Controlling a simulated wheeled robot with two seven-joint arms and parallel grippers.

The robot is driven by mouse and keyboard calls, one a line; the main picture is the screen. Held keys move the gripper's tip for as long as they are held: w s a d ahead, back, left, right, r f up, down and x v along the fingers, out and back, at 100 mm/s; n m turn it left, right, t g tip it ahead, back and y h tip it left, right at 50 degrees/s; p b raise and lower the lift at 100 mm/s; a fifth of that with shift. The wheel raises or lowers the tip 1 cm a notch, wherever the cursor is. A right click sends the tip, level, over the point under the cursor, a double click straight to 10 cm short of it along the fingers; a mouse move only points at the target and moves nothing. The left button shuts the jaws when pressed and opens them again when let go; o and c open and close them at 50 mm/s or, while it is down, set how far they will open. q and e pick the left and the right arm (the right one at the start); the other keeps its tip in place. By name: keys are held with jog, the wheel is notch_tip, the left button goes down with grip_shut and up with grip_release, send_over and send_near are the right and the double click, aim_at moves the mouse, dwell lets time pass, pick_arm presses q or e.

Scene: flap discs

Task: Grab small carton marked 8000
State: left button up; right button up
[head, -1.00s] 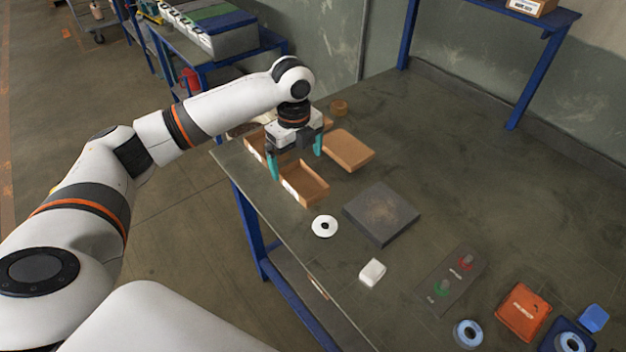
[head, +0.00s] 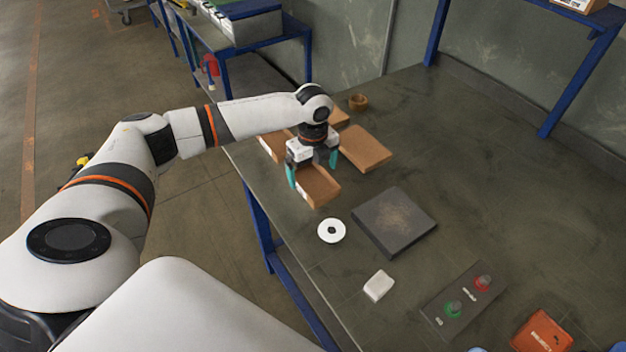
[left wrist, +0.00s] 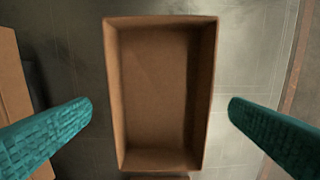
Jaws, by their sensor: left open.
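Several small brown cartons stand on the table at its far left end in the head view. My left gripper (head: 313,172) is open above the nearest small open carton (head: 320,186), its teal fingers on either side. In the left wrist view this carton (left wrist: 160,95) is empty, open at the top and centred between the two fingertips, with a gap on each side. A flatter carton (head: 364,149) lies to its right, and another carton (head: 273,147) is partly hidden behind my arm. I cannot read 8000 on any of them. My right gripper is not in view.
A white disc (head: 331,231), a dark square plate (head: 394,222) and a white block (head: 378,285) lie nearer on the table. A panel with red and green buttons (head: 463,300) and an orange box (head: 541,332) are at lower right. The table's right back is clear.

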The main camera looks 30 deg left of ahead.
aim_at(313, 185)
pick_arm(q)
notch_tip(313, 185, down, 2)
jog(key=shift+f, duration=0.5)
jog(key=shift+c, duration=0.8)
jog(key=c, duration=0.9)
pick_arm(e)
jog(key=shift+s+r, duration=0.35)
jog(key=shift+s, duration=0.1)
pick_arm(q)
jog(key=shift+r, duration=0.1)
